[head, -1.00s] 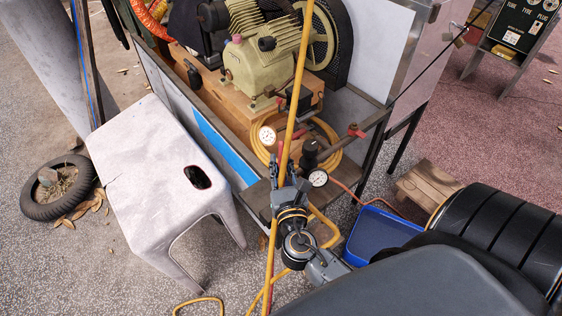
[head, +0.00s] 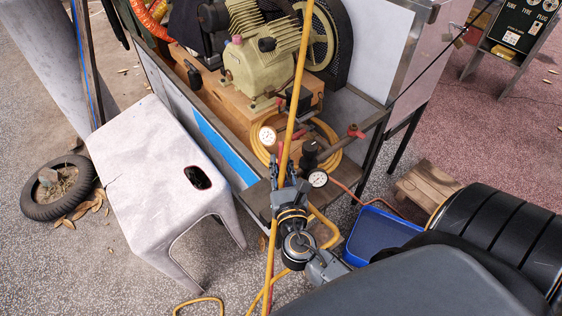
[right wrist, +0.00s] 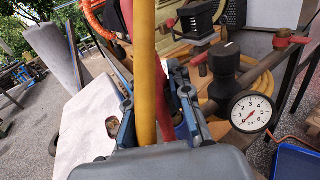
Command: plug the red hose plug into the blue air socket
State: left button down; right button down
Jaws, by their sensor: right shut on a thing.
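In the head view the yellow hose (head: 298,75) crosses in front and hides part of the grip. A small blue patch shows between the fingers in the right wrist view; I cannot tell whether it is the blue air socket. My left gripper is not in view.
The compressor (head: 262,62) stands on the cart behind a coiled yellow hose. A white stool (head: 150,150) stands left, a blue bin (head: 375,238) right. A tyre (head: 58,205) lies far left.

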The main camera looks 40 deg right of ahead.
jog(key=c, duration=1.3)
grip_release()
jog(key=shift+r, duration=0.55)
jog(key=shift+o, duration=0.9)
jog(key=shift+f, duration=0.2)
jog(key=shift+s+f, duration=0.1)
jog(key=v, duration=1.2)
